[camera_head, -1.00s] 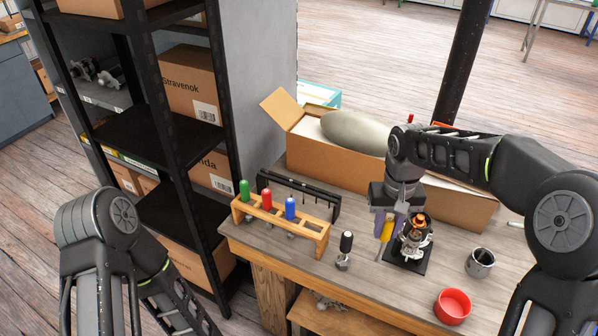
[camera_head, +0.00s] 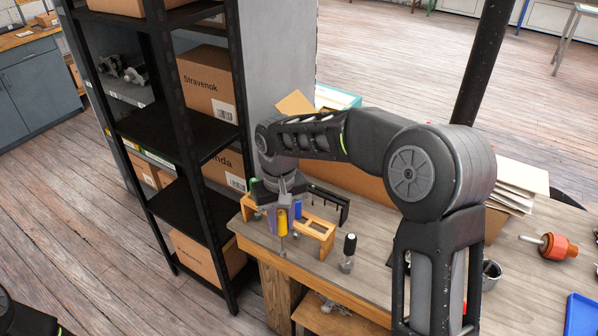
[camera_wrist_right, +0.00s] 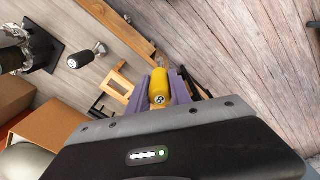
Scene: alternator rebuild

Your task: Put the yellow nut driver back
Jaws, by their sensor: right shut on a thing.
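The yellow nut driver (camera_head: 283,221) is held upright in my right gripper (camera_head: 284,212), its shaft pointing down. In the right wrist view its yellow handle (camera_wrist_right: 159,88) sits between the purple fingers (camera_wrist_right: 162,96). The wooden rack (camera_head: 318,230) stands near the bench's left end. In the head view the gripper and driver overlap the rack's left part; I cannot tell whether the shaft is in a slot or in front of it. The rack's other drivers are mostly hidden by the gripper. My left gripper is out of view.
A black-handled tool (camera_head: 349,250) stands right of the rack. A black rack (camera_head: 330,200) is behind it. The black shelf unit (camera_head: 205,150) stands close on the left. A grey cup (camera_head: 491,272), a red-orange part (camera_head: 556,246) and a blue tray (camera_head: 581,318) are on the right.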

